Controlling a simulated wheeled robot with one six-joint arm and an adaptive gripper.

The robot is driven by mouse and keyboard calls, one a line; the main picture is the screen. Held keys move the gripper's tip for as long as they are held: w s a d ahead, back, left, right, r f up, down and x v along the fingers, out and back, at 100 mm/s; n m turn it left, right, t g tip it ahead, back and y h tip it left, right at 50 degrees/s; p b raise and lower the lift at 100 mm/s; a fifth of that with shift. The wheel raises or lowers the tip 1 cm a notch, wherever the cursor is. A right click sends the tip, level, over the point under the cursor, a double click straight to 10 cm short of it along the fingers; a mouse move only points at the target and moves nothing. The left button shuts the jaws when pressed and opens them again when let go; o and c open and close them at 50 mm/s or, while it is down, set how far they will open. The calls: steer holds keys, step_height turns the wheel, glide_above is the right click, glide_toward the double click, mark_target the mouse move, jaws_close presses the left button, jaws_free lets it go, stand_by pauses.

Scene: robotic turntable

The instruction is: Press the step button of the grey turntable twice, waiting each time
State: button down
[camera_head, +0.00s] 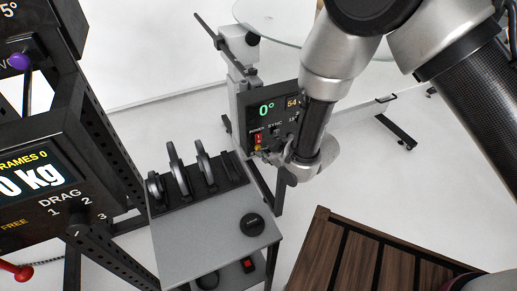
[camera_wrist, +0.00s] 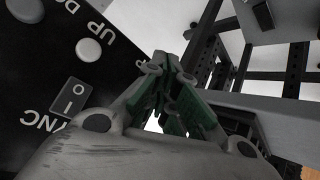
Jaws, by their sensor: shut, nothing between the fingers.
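The turntable's dark control panel (camera_head: 252,112) stands in the middle of the head view, with a green "0°" display and an orange "54" display (camera_head: 293,102). My gripper (camera_head: 290,168) is at the panel's lower right and covers part of it. In the wrist view the panel (camera_wrist: 50,80) shows a white round button (camera_wrist: 88,50) by "UP" and a rocker switch (camera_wrist: 70,97) by "SYNC". My gripper (camera_wrist: 178,75) is shut and empty, its green-padded fingers close to the panel edge. A label beside the fingers is mostly hidden. I cannot tell whether the fingertips touch a button, nor pick out the step button.
A grey stand (camera_head: 205,235) holds upright black discs and a round black cap (camera_head: 252,224). A black machine (camera_head: 40,180) with a kg display is at the left. A wooden slatted top (camera_head: 350,255) is at the lower right. A round glass top (camera_head: 280,30) is behind.

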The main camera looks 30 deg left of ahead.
steer(key=shift+w+a, duration=0.15)
stand_by(0.5)
steer(key=shift+s+d, duration=0.55)
steer(key=shift+d, duration=0.05)
steer(key=shift+s+d, duration=0.8)
steer(key=shift+d, duration=0.2)
steer(key=shift+s+d, duration=0.75)
steer(key=shift+d, duration=0.25)
stand_by(0.6)
stand_by(0.7)
